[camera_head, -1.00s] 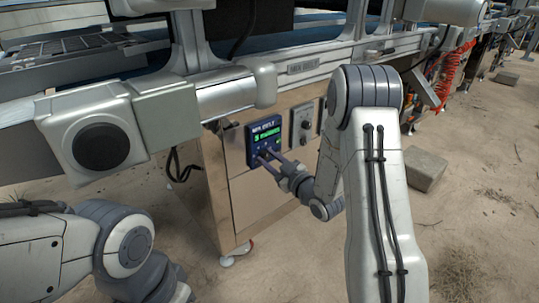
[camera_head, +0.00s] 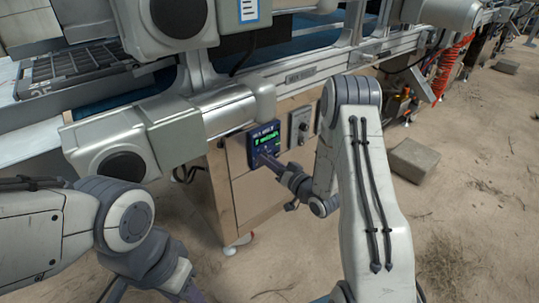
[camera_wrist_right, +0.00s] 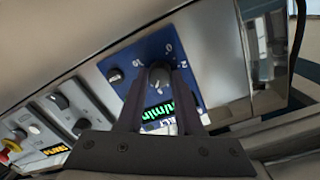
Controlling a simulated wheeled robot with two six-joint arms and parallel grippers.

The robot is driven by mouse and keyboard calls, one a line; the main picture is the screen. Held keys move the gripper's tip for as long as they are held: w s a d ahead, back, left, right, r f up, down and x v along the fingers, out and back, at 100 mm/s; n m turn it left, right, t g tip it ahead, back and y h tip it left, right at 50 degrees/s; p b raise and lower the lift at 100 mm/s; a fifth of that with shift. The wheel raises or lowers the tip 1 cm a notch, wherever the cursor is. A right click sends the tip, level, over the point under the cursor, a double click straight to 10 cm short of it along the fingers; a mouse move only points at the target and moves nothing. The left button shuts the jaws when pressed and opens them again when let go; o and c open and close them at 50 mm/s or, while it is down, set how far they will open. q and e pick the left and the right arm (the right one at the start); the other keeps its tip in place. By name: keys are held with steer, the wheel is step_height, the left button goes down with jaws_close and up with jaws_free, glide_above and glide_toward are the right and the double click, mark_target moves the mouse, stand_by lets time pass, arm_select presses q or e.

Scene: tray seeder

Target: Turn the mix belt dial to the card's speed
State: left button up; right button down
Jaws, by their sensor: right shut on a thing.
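The mix belt control panel (camera_head: 256,134) is a blue box with a lit green display, on the front of the metal cabinet. My right gripper (camera_head: 262,158) reaches it from the lower right. In the right wrist view, the dark dial (camera_wrist_right: 158,76) sits on the blue panel (camera_wrist_right: 185,52), with white scale numbers around it. My right gripper's fingers (camera_wrist_right: 160,82) stand on either side of the dial and are shut on it. The fingers hide part of the scale and display; the reading is too small to be sure of. My left gripper is out of view.
A white card with blue marks (camera_head: 249,10) is at the top of the head view, too small to read. A grey panel with a knob (camera_head: 300,122) is just right of the blue one. A concrete block (camera_head: 412,160) lies on the sandy ground to the right.

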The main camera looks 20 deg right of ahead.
steer(key=shift+m+p, duration=0.75)
steer(key=shift+m, duration=0.25)
steer(key=shift+f, duration=0.1)
steer(key=c, duration=0.6)
jaws_free()
steer(key=shift+o, duration=0.2)
steer(key=p+v, duration=0.2)
steer(key=v, duration=0.8)
steer(key=shift+s+p, duration=0.25)
steer(key=shift+p, duration=0.15)
steer(key=shift+d, duration=0.15)
